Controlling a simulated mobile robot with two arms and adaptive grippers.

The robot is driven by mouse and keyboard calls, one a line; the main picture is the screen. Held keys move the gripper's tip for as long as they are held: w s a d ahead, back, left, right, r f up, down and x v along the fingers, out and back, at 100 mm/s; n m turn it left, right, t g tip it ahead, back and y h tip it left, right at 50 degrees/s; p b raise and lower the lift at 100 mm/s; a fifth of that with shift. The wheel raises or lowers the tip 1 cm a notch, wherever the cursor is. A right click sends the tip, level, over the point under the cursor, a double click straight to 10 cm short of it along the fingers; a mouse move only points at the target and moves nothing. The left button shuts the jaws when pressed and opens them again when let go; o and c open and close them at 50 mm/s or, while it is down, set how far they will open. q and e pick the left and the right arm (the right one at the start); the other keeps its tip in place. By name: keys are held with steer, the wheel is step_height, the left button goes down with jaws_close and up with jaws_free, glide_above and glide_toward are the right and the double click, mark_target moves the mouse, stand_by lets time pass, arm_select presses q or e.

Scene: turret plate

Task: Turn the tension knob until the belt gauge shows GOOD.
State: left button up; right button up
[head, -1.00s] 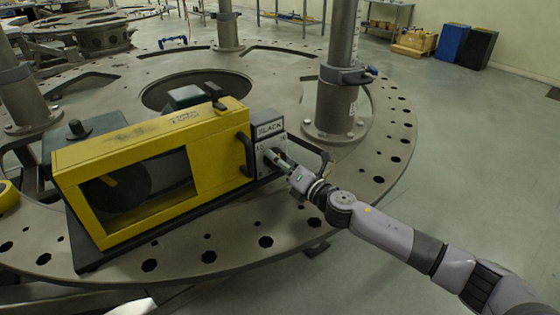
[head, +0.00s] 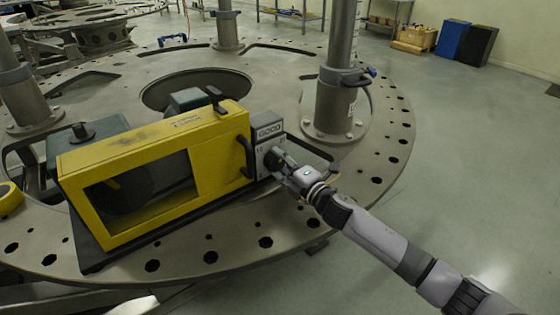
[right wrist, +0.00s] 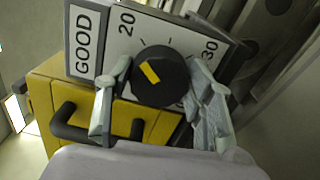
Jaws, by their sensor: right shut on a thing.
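The belt gauge (head: 269,130) on the end of the yellow machine (head: 150,165) reads GOOD. It also shows in the right wrist view (right wrist: 85,41), where GOOD stands beside a dial plate marked 20 and 30. The tension knob (right wrist: 160,76) is black and round with a yellow pointer mark. My right gripper (head: 276,160) is at the knob, shut on it, with one finger on each side in the right wrist view (right wrist: 160,95). In the head view the gripper mostly hides the knob. My left gripper is not in view.
The machine stands on a large round grey plate (head: 340,190) with holes around its rim. A thick metal post (head: 334,100) rises behind the gripper. A black handle (head: 246,156) sticks out near the gauge. A yellow tape roll (head: 8,197) lies at the far left.

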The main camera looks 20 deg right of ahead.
steer(key=shift+m, duration=0.5)
steer(key=o, duration=1.2)
steer(key=shift+c, duration=0.2)
steer(key=shift+s+d, duration=0.1)
steer(key=shift+s, duration=0.1)
steer(key=v, duration=1.1)
steer(key=shift+s, duration=0.3)
steer(key=shift+s+d, duration=0.1)
